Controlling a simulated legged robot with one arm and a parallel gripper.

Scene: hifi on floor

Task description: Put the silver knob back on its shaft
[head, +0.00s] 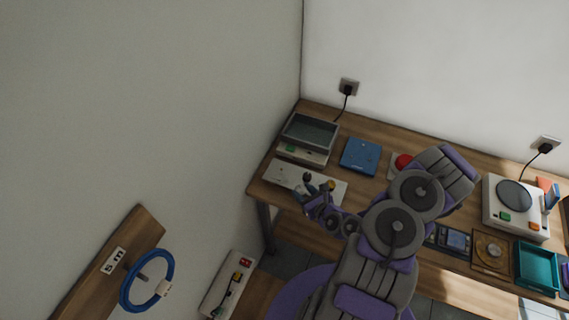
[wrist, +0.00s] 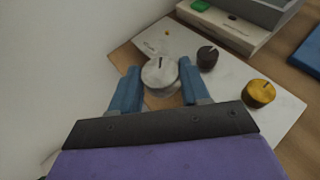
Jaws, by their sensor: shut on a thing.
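The silver knob (wrist: 160,72) is round with a dark pointer line on its top. In the wrist view it sits between the blue fingertips of my gripper (wrist: 158,84), which is shut on it. The knob is over the left part of a pale panel (wrist: 228,80). Its shaft is hidden, and I cannot tell whether the knob touches the panel. A dark knob (wrist: 207,57) and a gold knob (wrist: 259,93) stand on the panel to its right. In the head view my gripper (head: 309,188) is over the panel (head: 284,173), and the silver knob cannot be made out.
The panel lies on a wooden desk (head: 385,151), close to the wall. A grey device with a screen (head: 310,131) stands behind it. A blue box (head: 361,156) and a red button (head: 403,161) are to the right.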

